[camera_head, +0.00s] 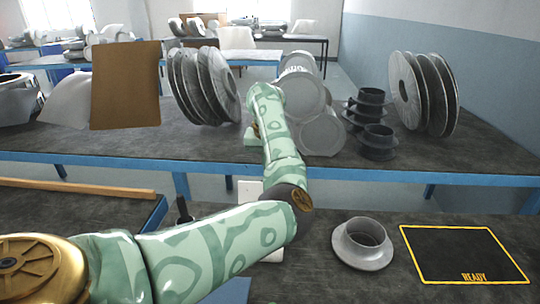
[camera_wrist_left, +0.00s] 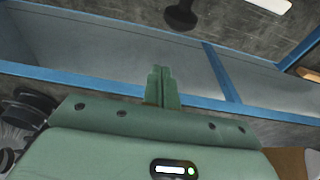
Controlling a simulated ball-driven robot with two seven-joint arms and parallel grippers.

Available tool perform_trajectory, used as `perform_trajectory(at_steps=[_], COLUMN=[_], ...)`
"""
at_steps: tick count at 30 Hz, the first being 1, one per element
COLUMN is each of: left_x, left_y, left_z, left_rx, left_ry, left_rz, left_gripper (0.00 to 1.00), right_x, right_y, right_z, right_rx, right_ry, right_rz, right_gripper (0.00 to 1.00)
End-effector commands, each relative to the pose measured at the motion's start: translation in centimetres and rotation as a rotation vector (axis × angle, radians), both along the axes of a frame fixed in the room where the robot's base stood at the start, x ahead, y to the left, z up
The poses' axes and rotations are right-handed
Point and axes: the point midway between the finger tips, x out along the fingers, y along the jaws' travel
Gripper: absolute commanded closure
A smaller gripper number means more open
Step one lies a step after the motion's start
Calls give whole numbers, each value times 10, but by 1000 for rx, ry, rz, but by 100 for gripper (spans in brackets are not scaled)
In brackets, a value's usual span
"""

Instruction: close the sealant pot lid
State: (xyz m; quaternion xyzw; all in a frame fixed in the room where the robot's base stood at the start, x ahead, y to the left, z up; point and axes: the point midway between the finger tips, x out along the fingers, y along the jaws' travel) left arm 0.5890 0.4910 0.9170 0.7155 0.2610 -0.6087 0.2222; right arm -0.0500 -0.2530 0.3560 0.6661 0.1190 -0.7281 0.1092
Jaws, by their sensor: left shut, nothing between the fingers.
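I cannot make out a sealant pot or its lid for certain in either view. My left arm comes in from the left in the head view and reaches up over the back bench, with its fingertips hidden. In the left wrist view my left gripper (camera_wrist_left: 159,70) is shut and empty, its two green fingers together. A dark round piece with a stem (camera_wrist_left: 182,14) shows at the top of that view, apart from the fingers. In the head view a white object (camera_head: 249,190) is partly hidden behind my arm. My right gripper is not in view.
A grey flanged ring (camera_head: 363,245) sits on the near bench beside a yellow-framed READY pad (camera_head: 462,254). The back bench (camera_head: 140,150) holds grey discs (camera_head: 203,85), drums (camera_head: 297,95), black flanges (camera_head: 376,140) and a brown panel (camera_head: 125,85). A dark upright handle (camera_head: 183,209) stands near my arm.

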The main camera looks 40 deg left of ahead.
Motion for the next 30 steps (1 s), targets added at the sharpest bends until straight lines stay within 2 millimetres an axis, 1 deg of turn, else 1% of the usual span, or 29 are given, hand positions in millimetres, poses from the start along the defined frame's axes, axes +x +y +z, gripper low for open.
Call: perform_trajectory(at_steps=[1, 2, 4, 6, 9, 13, 25, 30], left_x=[1, 2, -6, -14, -22, -28, -29, -28], left_y=[2, 2, -6, -12, -18, -23, -23, -13], left_z=[-16, -21, -12, -8, -7, -8, -9, -11], left_rx=[1, 0, 0, 1, 2, 1, 3, 21], left_ry=[7, 6, -4, -4, -4, -2, -2, -20], left_rz=[0, 0, 0, 1, 1, 1, 1, 2], left_gripper=[100, 100, 100, 100, 100, 100, 100, 100], right_x=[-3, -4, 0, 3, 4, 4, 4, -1], right_y=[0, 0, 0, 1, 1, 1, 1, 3], right_z=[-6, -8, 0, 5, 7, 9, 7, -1], right_rx=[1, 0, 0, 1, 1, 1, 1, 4], right_ry=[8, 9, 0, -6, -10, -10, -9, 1], right_rz=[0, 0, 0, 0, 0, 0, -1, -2], right_gripper=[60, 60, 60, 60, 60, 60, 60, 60])
